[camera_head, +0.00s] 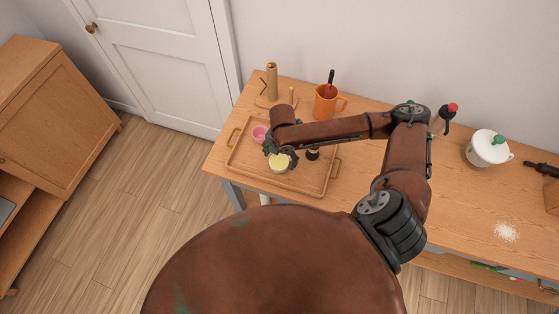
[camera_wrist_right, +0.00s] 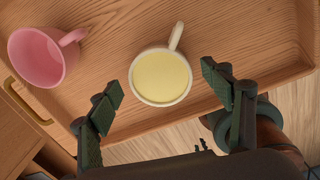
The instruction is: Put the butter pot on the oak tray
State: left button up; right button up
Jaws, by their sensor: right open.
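The butter pot (camera_head: 280,163), a cream cup with pale yellow content and a small handle, stands upright on the oak tray (camera_head: 302,187), near its front edge. In the right wrist view the pot (camera_wrist_right: 160,78) lies between and just beyond my fingertips, with the tray's bare wood (camera_wrist_right: 110,25) around it. My right gripper (camera_head: 271,147) is over the tray at the pot. In the wrist view the gripper (camera_wrist_right: 162,84) is open, with visible gaps between both fingers and the pot. My left gripper is not in view.
Behind are an orange jug (camera_head: 327,103) and a tall wooden item (camera_head: 271,80).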

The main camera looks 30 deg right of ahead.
aim_at(280, 162)
notch_tip(280, 162, up, 10)
jog(key=shift+s, duration=0.2)
